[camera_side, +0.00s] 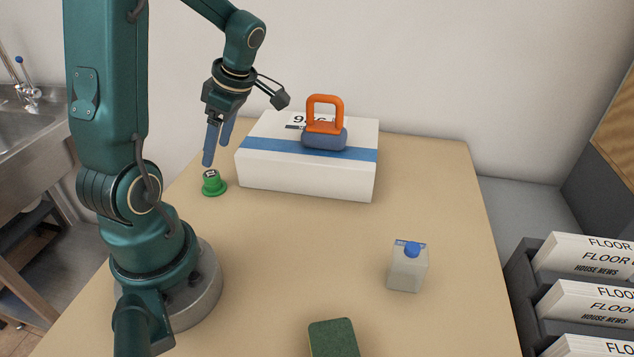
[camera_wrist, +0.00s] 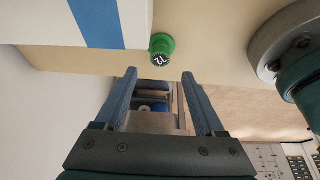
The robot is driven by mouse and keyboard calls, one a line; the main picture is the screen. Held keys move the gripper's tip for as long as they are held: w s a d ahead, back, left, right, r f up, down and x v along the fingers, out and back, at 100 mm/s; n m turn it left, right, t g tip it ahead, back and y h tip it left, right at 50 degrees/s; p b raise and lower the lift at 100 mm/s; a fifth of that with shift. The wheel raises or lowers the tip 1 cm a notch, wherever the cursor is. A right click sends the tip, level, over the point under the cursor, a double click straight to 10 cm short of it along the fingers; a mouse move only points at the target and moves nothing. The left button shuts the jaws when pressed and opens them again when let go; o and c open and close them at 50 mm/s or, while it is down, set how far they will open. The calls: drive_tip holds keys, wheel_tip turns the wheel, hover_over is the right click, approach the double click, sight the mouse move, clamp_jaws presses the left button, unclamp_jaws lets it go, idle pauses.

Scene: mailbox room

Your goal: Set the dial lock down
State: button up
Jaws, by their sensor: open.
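A small green piece with a wide round base and a dark top marked with white figures, which looks like the dial lock (camera_side: 213,185), stands upright on the table left of the white box. It also shows in the wrist view (camera_wrist: 162,44), just beyond the fingertips and roughly between their lines. My gripper (camera_side: 215,155) is open and empty, its blue fingers pointing down above the dial lock and apart from it. Both fingers also show in the wrist view (camera_wrist: 159,74), spread with nothing between them.
A white box (camera_side: 300,179) with a blue band stands right of my gripper. A blue-grey block with an orange handle (camera_side: 325,125) sits on it. The table's middle (camera_side: 300,245) is clear.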

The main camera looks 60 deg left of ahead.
drive_tip(key=d+r+m+t+h, duration=0.1)
drive_tip(key=d+r+m+t, duration=0.2)
drive_tip(key=d+m, duration=0.7)
drive_tip(key=d+r+m+t+h, duration=0.2)
drive_tip(key=d+r+m+t, duration=0.2)
drive_tip(key=d+m, duration=0.7)
drive_tip(key=shift+w+d+m+t, duration=0.25)
drive_tip(key=shift+m+t, duration=0.65)
drive_tip(key=shift+m, duration=2.1)
drive_tip(key=shift+r, duration=0.1)
